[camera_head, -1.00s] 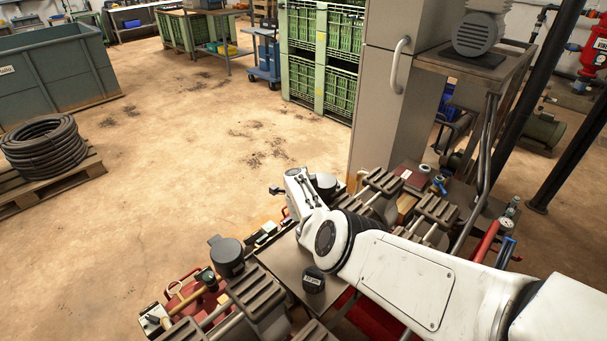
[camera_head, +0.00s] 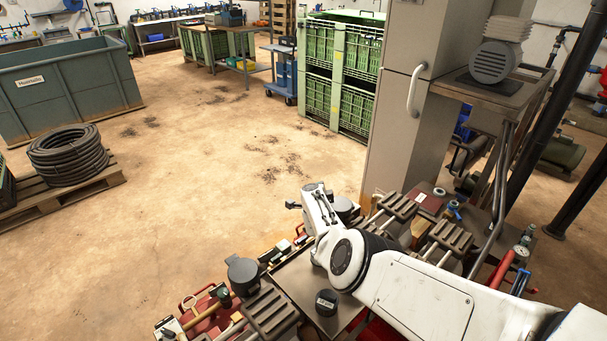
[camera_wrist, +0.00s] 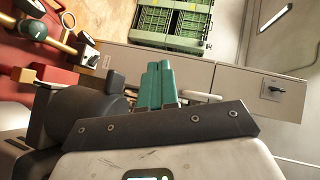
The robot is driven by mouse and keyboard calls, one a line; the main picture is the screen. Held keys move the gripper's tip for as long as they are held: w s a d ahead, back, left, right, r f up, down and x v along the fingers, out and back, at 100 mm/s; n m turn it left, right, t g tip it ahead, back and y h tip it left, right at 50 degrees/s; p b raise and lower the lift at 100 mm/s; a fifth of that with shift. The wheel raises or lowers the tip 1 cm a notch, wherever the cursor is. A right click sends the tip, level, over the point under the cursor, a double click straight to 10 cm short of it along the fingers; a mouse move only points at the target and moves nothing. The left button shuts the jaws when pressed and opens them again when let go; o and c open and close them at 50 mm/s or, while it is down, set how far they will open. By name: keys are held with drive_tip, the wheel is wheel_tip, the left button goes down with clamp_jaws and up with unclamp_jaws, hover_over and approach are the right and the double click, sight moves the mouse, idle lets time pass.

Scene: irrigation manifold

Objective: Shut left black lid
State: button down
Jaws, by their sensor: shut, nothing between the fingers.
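A second dark round pot (camera_head: 343,208) is partly hidden behind my white wrist. My wrist is to the right of the left pot and apart from it. In the wrist view, the teal fingers of my gripper (camera_wrist: 162,84) are together and empty. A dark round body (camera_wrist: 85,108) is left of them; whether it touches them, I cannot tell.
A small black cap (camera_head: 327,302) is on a metal plate between the left pot and my arm. Ribbed grey blocks (camera_head: 270,312) and a red-based tool set (camera_head: 208,310) crowd the front. A tall grey cabinet (camera_head: 405,130) stands behind. Open floor is to the left.

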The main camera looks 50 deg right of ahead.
drive_tip(key=a+r+p, duration=0.4)
drive_tip(key=a+r, duration=0.3)
drive_tip(key=shift+w+r+p, duration=0.15)
drive_tip(key=shift+r+p, duration=0.1)
drive_tip(key=shift+p, duration=0.15)
idle(0.3)
drive_tip(key=shift+d, duration=0.1)
